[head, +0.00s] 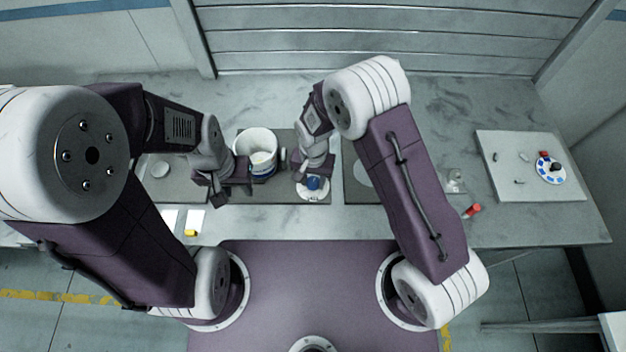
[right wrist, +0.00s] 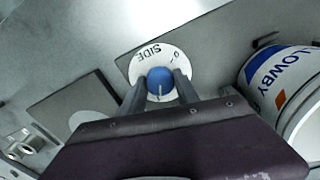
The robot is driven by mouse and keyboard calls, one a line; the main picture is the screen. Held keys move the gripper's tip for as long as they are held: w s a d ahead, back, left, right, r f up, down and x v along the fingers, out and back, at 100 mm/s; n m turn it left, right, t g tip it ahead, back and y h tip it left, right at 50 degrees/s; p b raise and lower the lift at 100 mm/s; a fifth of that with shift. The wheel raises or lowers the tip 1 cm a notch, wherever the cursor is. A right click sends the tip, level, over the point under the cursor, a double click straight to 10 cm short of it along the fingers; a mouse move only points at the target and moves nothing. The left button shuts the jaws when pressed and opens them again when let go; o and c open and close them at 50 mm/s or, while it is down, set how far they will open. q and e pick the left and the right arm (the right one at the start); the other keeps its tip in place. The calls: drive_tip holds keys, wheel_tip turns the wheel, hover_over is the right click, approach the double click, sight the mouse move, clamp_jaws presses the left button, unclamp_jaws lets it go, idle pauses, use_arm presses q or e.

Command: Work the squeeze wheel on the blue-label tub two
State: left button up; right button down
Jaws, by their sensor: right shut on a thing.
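A blue knob (head: 313,183) sits on a white round dial (head: 314,194) at the front middle of the worktop. In the right wrist view the blue knob (right wrist: 160,81) has a pale pointer line, and the dial (right wrist: 148,60) reads "SIDE" with small marks. My right gripper (right wrist: 160,88) is shut on the knob, one finger on each side. The white tub (head: 256,142) with a blue label stands left of the dial; in the right wrist view its label (right wrist: 272,68) shows "LLOWBY". My left gripper (head: 232,188) is close to the tub's front left; its finger gap is unclear.
A pale board (head: 527,190) at the right carries a disc with coloured pieces. A red piece (head: 472,211) and a yellow piece (head: 191,233) lie near the front edge. Dark mats lie under the tub and dial. The back of the worktop is clear.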

sight(313, 181)
drive_tip(key=shift+w+a+r+m, duration=0.15)
drive_tip(key=shift+w+m, duration=0.1)
drive_tip(key=shift+m, duration=0.45)
drive_tip(key=c, duration=0.9)
unclamp_jaws()
wheel_tip(313, 181, up, 9)
drive_tip(key=b, duration=0.1)
drive_tip(key=shift+b, duration=0.4)
